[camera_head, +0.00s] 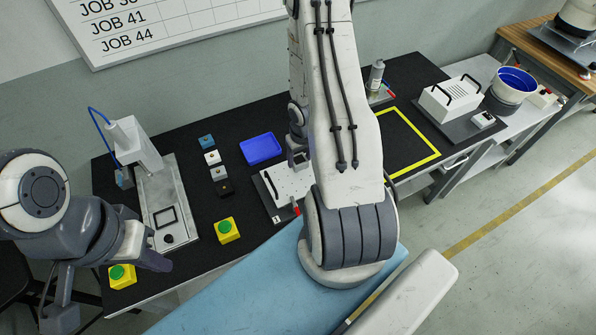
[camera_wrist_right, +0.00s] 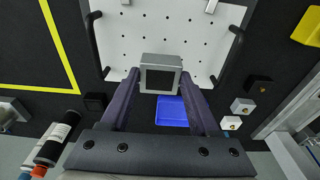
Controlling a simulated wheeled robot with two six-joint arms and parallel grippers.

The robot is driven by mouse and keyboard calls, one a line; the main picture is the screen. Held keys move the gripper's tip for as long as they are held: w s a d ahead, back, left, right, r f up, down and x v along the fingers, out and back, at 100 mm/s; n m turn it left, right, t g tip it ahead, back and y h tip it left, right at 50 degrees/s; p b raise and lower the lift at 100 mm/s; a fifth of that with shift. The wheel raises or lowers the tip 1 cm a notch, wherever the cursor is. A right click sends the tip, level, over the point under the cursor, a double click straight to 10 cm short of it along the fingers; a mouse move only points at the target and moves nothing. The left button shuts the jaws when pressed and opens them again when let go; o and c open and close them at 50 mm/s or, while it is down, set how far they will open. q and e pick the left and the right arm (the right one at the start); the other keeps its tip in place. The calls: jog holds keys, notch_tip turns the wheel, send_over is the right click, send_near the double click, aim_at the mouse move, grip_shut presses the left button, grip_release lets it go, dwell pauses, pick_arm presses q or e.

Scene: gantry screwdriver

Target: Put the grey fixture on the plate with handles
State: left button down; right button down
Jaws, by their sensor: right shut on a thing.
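The grey fixture (camera_wrist_right: 160,75) is a small square block with a dark recessed face. In the right wrist view my right gripper (camera_wrist_right: 160,82) is shut on it. The white perforated plate with black handles (camera_wrist_right: 165,30) lies beyond the fixture, which overlaps its near edge in the picture; I cannot tell if they touch. In the head view the plate (camera_head: 290,184) is partly hidden by my right arm, and my right gripper (camera_head: 298,158) is over its far side. My left gripper (camera_head: 155,262) is at the far left, away from the plate; its jaws are unclear.
A blue tray (camera_head: 262,148) and a column of small blocks (camera_head: 218,172) stand left of the plate. A grey press station (camera_head: 165,205) is further left, with yellow green-button boxes (camera_head: 227,230) in front. A yellow-outlined area (camera_head: 405,140) on the right looks clear.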

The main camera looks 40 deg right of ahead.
aim_at(298, 162)
jog(key=shift+w+a+f, duration=0.15)
jog(key=shift+a+f, duration=0.05)
jog(key=shift+f+b, duration=1.05)
jog(key=shift+f, duration=0.85)
jog(key=shift+f, duration=0.15)
jog(key=shift+c, duration=0.6)
grip_release()
jog(key=r+p, duration=0.2)
jog(key=r, duration=0.2)
jog(key=s+r+p, duration=0.1)
jog(key=r+p, duration=0.2)
jog(key=r, duration=0.1)
jog(key=r+p, duration=0.2)
jog(key=r, duration=0.2)
jog(key=shift+s+a+r, duration=0.15)
jog(key=shift+s+a, duration=0.05)
